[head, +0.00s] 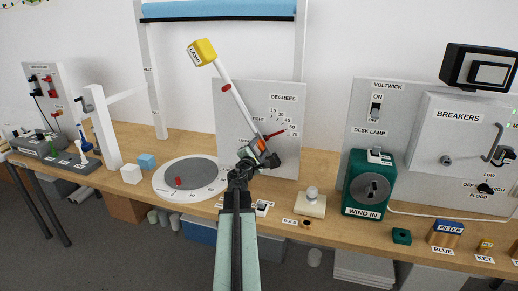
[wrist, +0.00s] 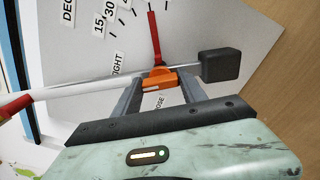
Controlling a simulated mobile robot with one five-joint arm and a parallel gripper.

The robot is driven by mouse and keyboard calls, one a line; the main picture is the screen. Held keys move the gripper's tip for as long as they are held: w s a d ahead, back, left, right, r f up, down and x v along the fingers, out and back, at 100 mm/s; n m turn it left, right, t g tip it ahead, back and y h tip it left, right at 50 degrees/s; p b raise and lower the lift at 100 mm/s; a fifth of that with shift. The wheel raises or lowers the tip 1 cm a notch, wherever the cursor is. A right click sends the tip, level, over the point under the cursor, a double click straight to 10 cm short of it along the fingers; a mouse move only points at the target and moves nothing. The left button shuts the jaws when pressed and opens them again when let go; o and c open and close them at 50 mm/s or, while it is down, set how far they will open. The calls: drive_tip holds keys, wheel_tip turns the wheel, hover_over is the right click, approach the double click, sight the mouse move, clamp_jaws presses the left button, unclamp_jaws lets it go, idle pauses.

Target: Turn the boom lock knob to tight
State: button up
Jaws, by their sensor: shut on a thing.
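The orange boom lock knob (head: 262,145) sits at the pivot of the white boom (head: 236,97) on the upright grey panel (head: 229,110). The boom slants up left to the yellow lamp head (head: 202,52). My gripper (head: 255,153) is at the pivot. In the wrist view my gripper (wrist: 162,88) has its two fingers on either side of the orange knob (wrist: 158,79), shut on it. A white mark shows on the knob. The labels "TIGHT" (wrist: 117,64) and "LOOSE" are partly hidden. The red pointer (head: 274,134) is near 75 on the degrees scale.
A black block (wrist: 221,65) is on the boom's end, close to my right finger in the wrist view. A round grey dial (head: 190,173), a bulb on a base (head: 311,203) and the green wind-in box (head: 369,185) stand on the bench (head: 330,228).

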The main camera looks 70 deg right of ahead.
drive_tip(key=m, duration=0.6)
drive_tip(key=shift+f+m, duration=0.15)
drive_tip(key=shift+m, duration=0.15)
idle(0.5)
drive_tip(key=o, duration=1.4)
drive_tip(key=shift+c, duration=0.2)
drive_tip(key=shift+a, duration=0.1)
